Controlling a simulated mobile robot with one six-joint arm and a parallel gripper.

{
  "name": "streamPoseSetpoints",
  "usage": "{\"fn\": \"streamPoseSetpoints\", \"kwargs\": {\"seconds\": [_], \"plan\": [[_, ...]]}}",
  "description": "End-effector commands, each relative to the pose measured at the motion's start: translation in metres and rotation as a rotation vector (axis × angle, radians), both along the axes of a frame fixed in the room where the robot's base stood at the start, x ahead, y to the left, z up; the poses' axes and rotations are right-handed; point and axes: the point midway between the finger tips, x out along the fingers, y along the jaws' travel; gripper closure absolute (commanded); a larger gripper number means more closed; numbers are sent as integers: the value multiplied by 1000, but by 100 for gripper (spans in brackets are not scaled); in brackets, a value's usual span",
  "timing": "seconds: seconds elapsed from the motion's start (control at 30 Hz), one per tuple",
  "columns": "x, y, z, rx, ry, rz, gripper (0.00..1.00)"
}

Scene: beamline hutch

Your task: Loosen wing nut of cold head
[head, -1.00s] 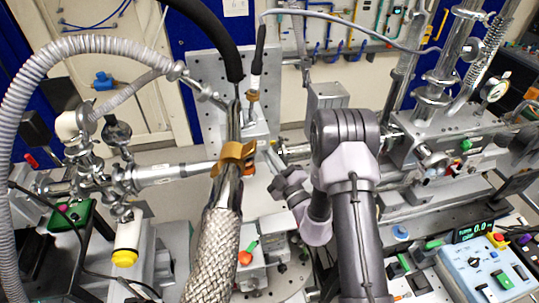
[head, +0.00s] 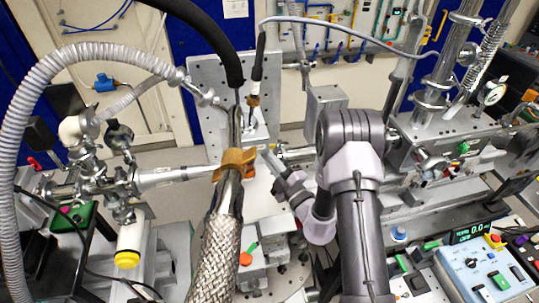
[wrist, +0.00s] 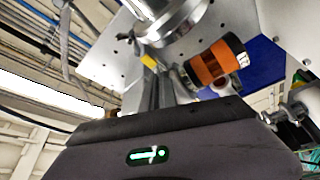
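A brass-coloured clamp (head: 236,161) sits around the upright metal tube of what looks like the cold head, above a braided metal hose (head: 214,262). Small tabs stick out at its sides; I cannot tell for sure which one is the wing nut. My gripper (head: 269,156) is just right of the clamp, pointing up and left, apart from it in the picture. Its fingertips are too small to read there.
An orange-and-black cylinder (wrist: 214,62) is close at right in the wrist view. A black hose (head: 208,32) comes down to the tube from above. A ribbed grey hose (head: 45,82) arches at left. A vacuum assembly (head: 455,140) stands at right, a blue control box (head: 490,268) below it.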

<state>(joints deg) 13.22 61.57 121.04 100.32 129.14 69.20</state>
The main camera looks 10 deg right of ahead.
Motion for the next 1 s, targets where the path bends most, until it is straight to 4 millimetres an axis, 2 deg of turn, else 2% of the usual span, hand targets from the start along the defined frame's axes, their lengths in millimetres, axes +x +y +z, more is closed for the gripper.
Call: {"fn": "streamPoseSetpoints", "kwargs": {"seconds": [0.13, 0.7, 1.0], "plan": [[0, -1, 6, -129, 0, 0, 100], [0, -1, 9, -667, 2, 0, 100], [0, 0, 10, -894, 1, -2, 100]]}}
